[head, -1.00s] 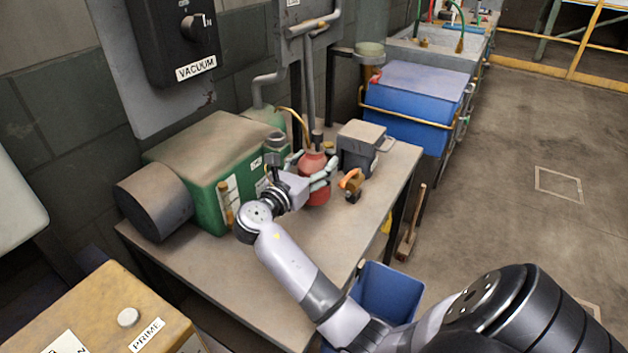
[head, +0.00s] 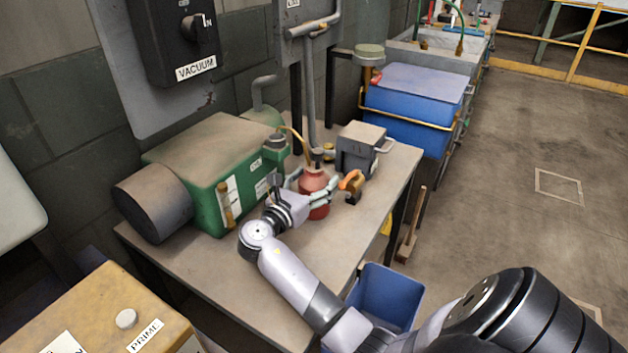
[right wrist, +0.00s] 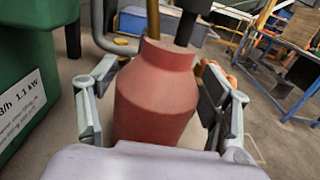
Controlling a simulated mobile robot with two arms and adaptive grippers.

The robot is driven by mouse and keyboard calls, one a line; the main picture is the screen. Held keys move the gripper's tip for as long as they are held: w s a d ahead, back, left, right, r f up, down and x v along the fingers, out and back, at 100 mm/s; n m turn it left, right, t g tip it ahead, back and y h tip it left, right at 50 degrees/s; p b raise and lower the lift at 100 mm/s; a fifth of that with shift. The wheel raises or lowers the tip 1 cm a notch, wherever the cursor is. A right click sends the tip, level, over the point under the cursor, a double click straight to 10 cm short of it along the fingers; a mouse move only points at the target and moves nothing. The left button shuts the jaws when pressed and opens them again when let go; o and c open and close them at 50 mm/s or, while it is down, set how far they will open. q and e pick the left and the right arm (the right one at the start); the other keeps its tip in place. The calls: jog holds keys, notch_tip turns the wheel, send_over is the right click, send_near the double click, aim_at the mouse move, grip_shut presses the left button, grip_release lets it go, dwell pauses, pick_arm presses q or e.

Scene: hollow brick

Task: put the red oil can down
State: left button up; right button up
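The red oil can (head: 314,183) stands upright on the grey workbench (head: 285,264), between the green pump and an orange-handled item. It has a dark spout fitting on top. My right gripper (head: 306,192) is around its body, one finger on each side. In the right wrist view the can (right wrist: 153,95) sits between the spread fingers (right wrist: 155,98), with narrow gaps visible at its sides, so the gripper looks open. The can's lowest part is hidden there by the gripper's palm. My left gripper is not in view.
The green pump (head: 205,175) stands close left of the can. A grey box (head: 360,150) and an orange-handled item (head: 353,186) are close on the right. A blue bin (head: 388,296) stands below the bench edge. The bench front is clear.

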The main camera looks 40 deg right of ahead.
jog(key=shift+a+r, duration=0.15)
jog(key=shift+r, duration=0.05)
jog(key=p+v, duration=0.5)
jog(key=v, duration=0.7)
jog(key=shift+p, duration=0.4)
